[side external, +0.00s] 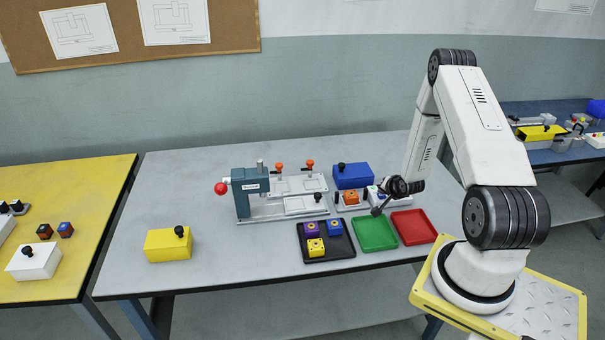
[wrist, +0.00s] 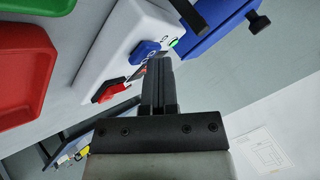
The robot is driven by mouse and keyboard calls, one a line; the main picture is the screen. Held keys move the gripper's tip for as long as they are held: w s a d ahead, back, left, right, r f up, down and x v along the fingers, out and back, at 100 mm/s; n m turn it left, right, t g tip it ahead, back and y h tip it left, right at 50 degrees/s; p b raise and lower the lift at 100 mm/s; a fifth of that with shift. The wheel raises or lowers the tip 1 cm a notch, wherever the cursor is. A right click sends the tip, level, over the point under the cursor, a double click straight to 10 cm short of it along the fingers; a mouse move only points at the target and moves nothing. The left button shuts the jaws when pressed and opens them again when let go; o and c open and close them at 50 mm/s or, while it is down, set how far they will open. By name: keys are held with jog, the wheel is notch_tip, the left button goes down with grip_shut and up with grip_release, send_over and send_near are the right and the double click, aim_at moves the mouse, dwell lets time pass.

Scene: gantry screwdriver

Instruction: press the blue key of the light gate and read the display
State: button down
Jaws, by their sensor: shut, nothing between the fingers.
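The light gate's white box (wrist: 120,45) fills the upper middle of the wrist view; in the side view (side external: 397,199) it stands behind the red tray, partly hidden by my arm. Its blue key (wrist: 143,51) and red key (wrist: 111,91) stick up from the top. A small green light (wrist: 173,43) shows beside the blue key. My gripper (wrist: 159,62) is shut and empty, its fingertips close to the blue key; I cannot tell whether they touch. Small markings lie between the keys, partly covered by the fingers; no display reading is legible.
A green tray (side external: 374,234) and a red tray (side external: 414,227) lie in front of the box. A blue box (side external: 352,176) stands behind, near an orange block (side external: 350,198). A black tray (side external: 340,245) holds several blocks.

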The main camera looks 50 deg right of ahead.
aim_at(381, 197)
jog(key=shift+r, duration=0.7)
jog(key=shift+r, duration=0.1)
jog(key=shift+r, duration=2.45)
jog(key=shift+w+a+r, duration=0.1)
jog(key=shift+w+a, duration=0.05)
jog(key=shift+a, duration=0.05)
jog(key=w+a+r+n+g+y, duration=0.1)
jog(key=w+a+r+n+y, duration=0.25)
jog(key=a, duration=0.65)
jog(key=w+a+r+n+g, duration=0.1)
jog(key=w+a+r+n, duration=0.2)
jog(key=a+r+n, duration=0.5)
jog(key=s+a+r+n+g, duration=0.1)
jog(key=s+a, duration=0.2)
jog(key=a, duration=0.3)
jog(key=s+a+r+n+y, duration=0.1)
jog(key=s+a+r+n, duration=0.1)
jog(key=a, duration=0.5)
jog(key=s+a+r+n+g+y, duration=0.1)
jog(key=s+a+n, duration=0.1)
jog(key=a, duration=0.5)
jog(key=shift+s+r+g, duration=0.25)
jog(key=shift+s+g, duration=0.05)
jog(key=shift+s, duration=0.55)
